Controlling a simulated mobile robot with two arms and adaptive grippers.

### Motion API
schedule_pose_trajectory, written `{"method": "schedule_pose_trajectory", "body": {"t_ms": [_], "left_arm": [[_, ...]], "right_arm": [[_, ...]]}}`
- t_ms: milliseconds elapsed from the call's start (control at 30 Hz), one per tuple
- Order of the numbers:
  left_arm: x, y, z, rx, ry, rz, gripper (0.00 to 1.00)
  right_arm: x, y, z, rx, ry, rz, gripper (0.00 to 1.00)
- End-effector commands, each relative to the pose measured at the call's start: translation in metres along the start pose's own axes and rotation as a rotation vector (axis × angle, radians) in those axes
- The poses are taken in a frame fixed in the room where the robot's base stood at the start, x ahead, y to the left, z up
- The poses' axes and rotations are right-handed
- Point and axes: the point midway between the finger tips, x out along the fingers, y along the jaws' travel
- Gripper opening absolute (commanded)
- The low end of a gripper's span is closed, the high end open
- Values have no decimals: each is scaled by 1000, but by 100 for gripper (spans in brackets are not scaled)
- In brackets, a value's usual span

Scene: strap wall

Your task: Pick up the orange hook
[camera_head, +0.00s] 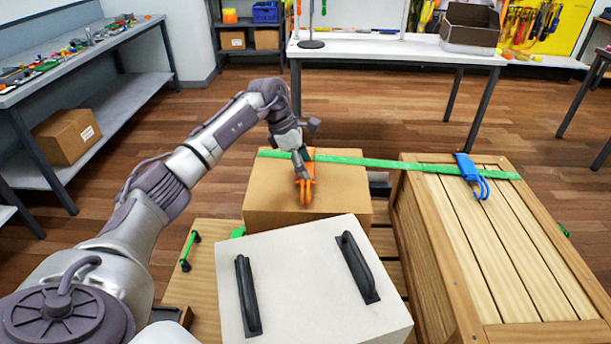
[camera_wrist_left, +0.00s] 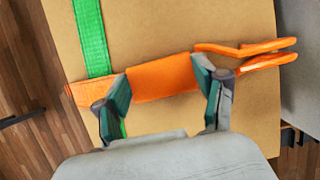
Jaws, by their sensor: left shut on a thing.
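The orange hook (camera_head: 306,187) is at the top of a cardboard box (camera_head: 342,187), with its prongs pointing toward the front. In the left wrist view the orange hook (camera_wrist_left: 165,80) has a flat body with a green strap (camera_wrist_left: 91,38) at its left end and two prongs at the right. My left gripper (camera_head: 303,174) is over the hook. In the wrist view the fingers of my left gripper (camera_wrist_left: 165,92) stand on either side of the hook's flat body and are shut on it. My right gripper is in neither view.
The green strap runs right to a blue hook (camera_head: 470,170) on a wooden crate (camera_head: 500,250). A white box (camera_head: 310,285) with two black handles stands in front of the cardboard box. A white table (camera_head: 400,48) stands behind, with open floor between.

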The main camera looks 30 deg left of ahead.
Motion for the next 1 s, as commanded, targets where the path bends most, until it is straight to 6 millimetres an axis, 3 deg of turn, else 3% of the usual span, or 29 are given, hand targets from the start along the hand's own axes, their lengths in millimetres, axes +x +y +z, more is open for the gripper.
{"method": "schedule_pose_trajectory", "body": {"t_ms": [333,567,1000], "left_arm": [[-7,1,3,0,-2,3,30],[-39,1,16,2,-3,6,30],[-58,-49,111,5,-2,2,30]], "right_arm": [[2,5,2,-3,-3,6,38],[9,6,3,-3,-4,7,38],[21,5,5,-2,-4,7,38]]}}
